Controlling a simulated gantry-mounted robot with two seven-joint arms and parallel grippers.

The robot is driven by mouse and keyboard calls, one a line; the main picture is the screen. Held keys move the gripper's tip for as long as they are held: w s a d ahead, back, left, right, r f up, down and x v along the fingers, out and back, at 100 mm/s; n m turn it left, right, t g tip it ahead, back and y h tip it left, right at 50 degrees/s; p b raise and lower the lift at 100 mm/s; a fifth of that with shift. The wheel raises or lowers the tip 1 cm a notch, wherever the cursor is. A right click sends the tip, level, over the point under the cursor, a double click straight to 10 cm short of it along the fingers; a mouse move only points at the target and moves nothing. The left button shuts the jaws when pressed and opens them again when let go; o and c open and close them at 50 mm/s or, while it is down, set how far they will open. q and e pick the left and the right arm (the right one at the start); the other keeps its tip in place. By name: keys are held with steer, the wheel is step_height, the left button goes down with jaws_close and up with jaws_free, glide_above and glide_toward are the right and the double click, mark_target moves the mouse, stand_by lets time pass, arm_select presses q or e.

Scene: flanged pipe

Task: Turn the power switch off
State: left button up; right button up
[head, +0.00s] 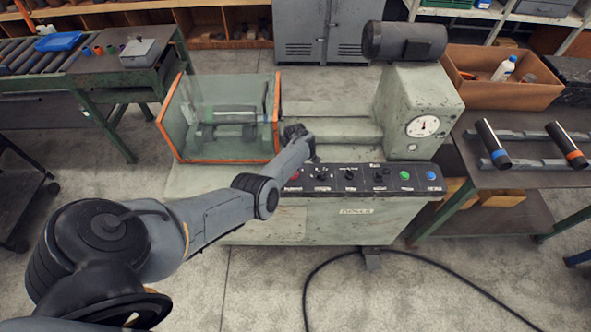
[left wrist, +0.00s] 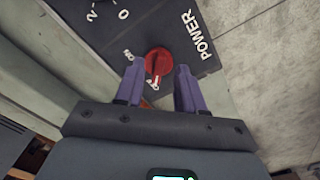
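The red power switch (left wrist: 158,61) is a round knob with a pale pointer mark, on a dark panel beside the word POWER in the left wrist view. The pointer faces the lower small label; the small labels are too blurred to read surely. My left gripper (left wrist: 158,70) is open, its two purple fingers apart, one on each side of the knob's near side. It holds nothing. In the head view my left arm reaches to the left end of the control panel (head: 351,179); the fingers are not clearly visible there. My right gripper is not in view.
The panel sits on the front of a pale green machine (head: 280,222) with a gauge (head: 423,126). A clear guard with orange edges (head: 222,118) stands behind my arm. Other knobs and green and blue buttons lie to the right. A black cable (head: 410,252) crosses the floor.

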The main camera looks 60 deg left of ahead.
arm_select(q)
step_height(320, 180, up, 8)
steer(key=p, duration=0.2)
stand_by(0.5)
